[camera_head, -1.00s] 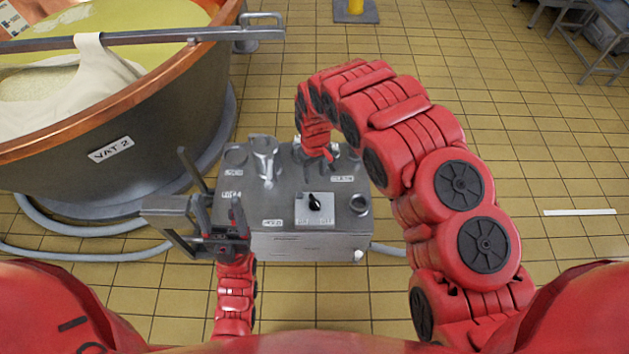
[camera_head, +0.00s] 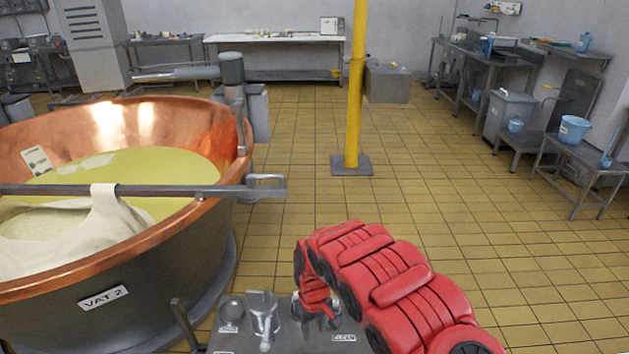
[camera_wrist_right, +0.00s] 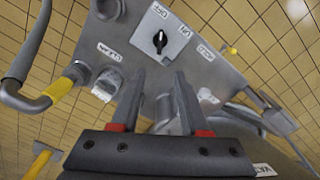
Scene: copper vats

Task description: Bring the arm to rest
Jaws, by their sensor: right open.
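My right arm (camera_head: 390,285) arches in from the lower right in the head view, its end turned down over a grey steel machine (camera_head: 365,338). My right gripper (camera_wrist_right: 160,76) is open in the right wrist view, with nothing seen between its fingers. Beyond the fingers are the machine's top and a black switch (camera_wrist_right: 160,40) on a pale plate.
The copper vat (camera_head: 130,268), labelled VAT 2, stands at the left with a bar (camera_head: 150,190) and cloth (camera_head: 90,235) across it. A yellow post (camera_head: 355,90) rises beyond my arm. Steel benches line the walls.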

